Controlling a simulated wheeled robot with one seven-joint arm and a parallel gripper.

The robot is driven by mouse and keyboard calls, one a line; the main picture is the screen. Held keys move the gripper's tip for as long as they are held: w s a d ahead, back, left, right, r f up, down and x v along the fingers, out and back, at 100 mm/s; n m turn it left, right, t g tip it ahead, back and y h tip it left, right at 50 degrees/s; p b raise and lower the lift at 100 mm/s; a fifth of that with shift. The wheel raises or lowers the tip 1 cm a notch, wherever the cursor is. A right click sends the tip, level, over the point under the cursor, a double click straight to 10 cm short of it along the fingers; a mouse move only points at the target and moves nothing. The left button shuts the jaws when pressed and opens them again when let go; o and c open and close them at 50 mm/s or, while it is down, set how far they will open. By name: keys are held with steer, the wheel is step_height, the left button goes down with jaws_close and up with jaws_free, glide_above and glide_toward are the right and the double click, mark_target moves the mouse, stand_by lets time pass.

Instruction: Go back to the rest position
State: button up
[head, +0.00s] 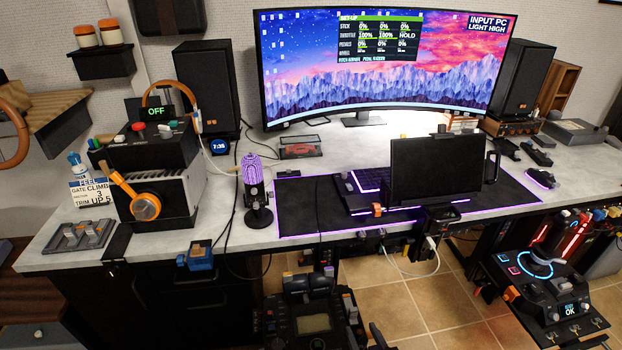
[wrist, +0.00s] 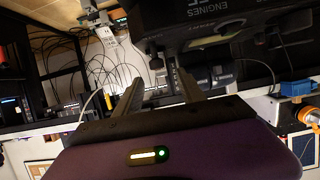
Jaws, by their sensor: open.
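My gripper (wrist: 158,82) shows in the wrist view with its two dark fingers spread apart and nothing between them. A dark panel lettered ENGINES (wrist: 222,22) fills the upper right of the wrist view, beyond the fingers; the distance between them is unclear. I cannot make out my gripper in the head view. A dark control unit with levers and a small screen (head: 312,322) stands at the bottom middle of the head view, in front of the desk.
The grey desk (head: 225,190) carries a purple microphone (head: 255,185), a small monitor (head: 435,168) and a curved screen (head: 385,70). A control panel with a blue ring (head: 535,264) stands at the right. Loose cables (wrist: 85,70) hang beyond my fingers. Tiled floor shows between the stands.

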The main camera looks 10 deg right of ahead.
steer(key=shift+t, duration=0.6)
steer(key=r, duration=0.3)
steer(key=w+r, duration=0.1)
steer(key=shift+a+r, duration=0.15)
steer(key=shift+r, duration=0.25)
steer(key=s+r, duration=0.7)
steer(key=s, duration=0.5)
steer(key=s+r+p, duration=0.1)
steer(key=s+r, duration=0.6)
steer(key=s, duration=0.6)
steer(key=s+r+p, duration=0.1)
steer(key=s+r, duration=0.6)
steer(key=s, duration=0.5)
steer(key=shift+s+r, duration=0.25)
steer(key=shift+r, duration=0.15)
